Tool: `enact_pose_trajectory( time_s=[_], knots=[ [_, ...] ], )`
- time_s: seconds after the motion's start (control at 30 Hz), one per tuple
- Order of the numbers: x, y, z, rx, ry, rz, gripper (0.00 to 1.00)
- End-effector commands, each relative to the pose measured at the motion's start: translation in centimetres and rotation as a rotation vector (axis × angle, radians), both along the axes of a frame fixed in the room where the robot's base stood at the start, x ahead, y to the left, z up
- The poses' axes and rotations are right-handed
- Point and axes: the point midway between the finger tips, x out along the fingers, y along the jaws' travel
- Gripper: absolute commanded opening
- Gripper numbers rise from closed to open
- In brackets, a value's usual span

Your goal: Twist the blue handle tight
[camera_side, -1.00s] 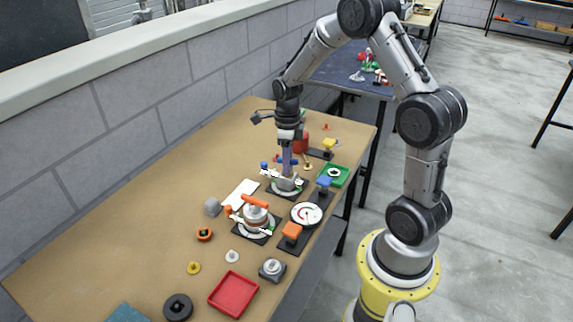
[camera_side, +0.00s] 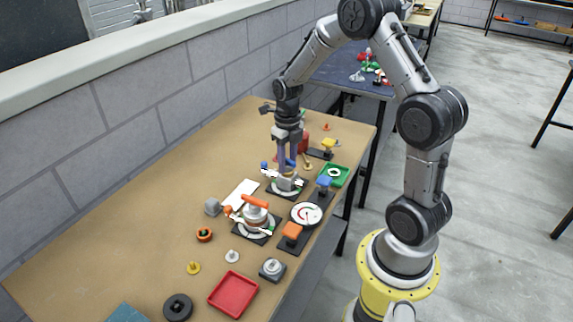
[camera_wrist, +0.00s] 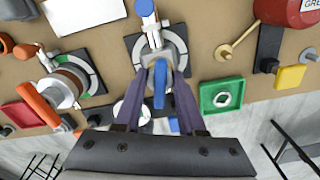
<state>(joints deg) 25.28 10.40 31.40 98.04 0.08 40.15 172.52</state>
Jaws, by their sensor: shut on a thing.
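The blue handle (camera_wrist: 160,88) is a short bar, upright in the wrist view, on a grey fitting over a black plate (camera_wrist: 181,37) with a white and green dial. My gripper (camera_wrist: 161,72) has one finger on each side of the handle and is shut on it. In the side view my gripper (camera_side: 287,179) points down onto that fitting, and the fingers mostly hide the handle. A white lever with a blue end (camera_wrist: 145,8) sticks out from the same fitting; its blue end also shows in the side view (camera_side: 264,166).
A similar unit with an orange handle (camera_side: 255,202) stands close by. A white round dial (camera_side: 306,214), a blue block (camera_side: 323,181), a green tray (camera_side: 335,176) and a red cylinder (camera_wrist: 291,10) are near. A red tray (camera_side: 233,294) lies farther off.

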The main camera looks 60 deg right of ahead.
Motion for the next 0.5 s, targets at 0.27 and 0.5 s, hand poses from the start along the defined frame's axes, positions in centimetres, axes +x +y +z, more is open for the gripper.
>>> enact_pose_trajectory(
  time_s=[0.27, 0.5],
  knots=[
    [-0.05, -0.02, -0.05, 0.000, 0.001, -0.002, 0.50],
    [-0.02, -0.02, 0.09, 0.000, 0.000, -0.001, 0.50]
  ],
)
